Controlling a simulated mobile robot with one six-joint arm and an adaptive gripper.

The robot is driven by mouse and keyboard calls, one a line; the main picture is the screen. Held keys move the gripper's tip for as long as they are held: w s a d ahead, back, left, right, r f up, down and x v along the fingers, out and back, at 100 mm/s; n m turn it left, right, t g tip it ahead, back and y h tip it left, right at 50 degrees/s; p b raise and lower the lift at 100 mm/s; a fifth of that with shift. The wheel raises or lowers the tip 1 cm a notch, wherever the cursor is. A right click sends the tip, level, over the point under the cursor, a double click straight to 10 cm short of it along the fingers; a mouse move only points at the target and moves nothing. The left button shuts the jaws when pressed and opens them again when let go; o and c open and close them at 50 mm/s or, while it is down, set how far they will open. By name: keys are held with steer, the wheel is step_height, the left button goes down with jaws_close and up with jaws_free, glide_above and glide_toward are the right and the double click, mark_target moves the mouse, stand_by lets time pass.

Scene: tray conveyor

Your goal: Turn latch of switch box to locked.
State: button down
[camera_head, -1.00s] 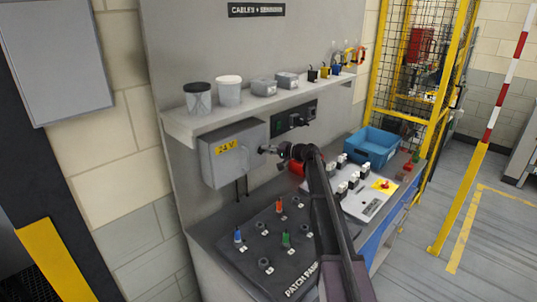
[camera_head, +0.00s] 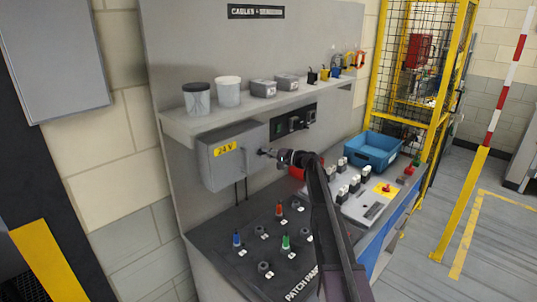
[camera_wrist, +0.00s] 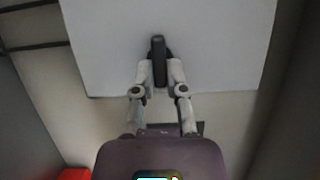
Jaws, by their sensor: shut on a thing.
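The switch box is a grey box (camera_head: 232,157) with a yellow "24V" label, fixed to the upright panel under the shelf. Its front face (camera_wrist: 215,45) fills the upper part of the wrist view. The latch (camera_wrist: 158,60) is a dark elongated handle on a round dark base, and it points along the picture's vertical in the wrist view. My gripper (camera_wrist: 158,80) has its two fingers on either side of the latch, shut on it. In the head view my gripper (camera_head: 268,153) meets the right side of the box; the latch there is hidden by it.
A shelf (camera_head: 250,112) with cups and small boxes runs above the box. Below is a dark patch panel (camera_head: 262,245) with coloured plugs. A blue bin (camera_head: 372,150) and a white switch board (camera_head: 352,205) stand to the right, behind my arm.

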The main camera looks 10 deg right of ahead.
steer(key=c, duration=0.7)
jaws_free()
steer(key=v, duration=1.2)
steer(key=shift+a+f, duration=0.1)
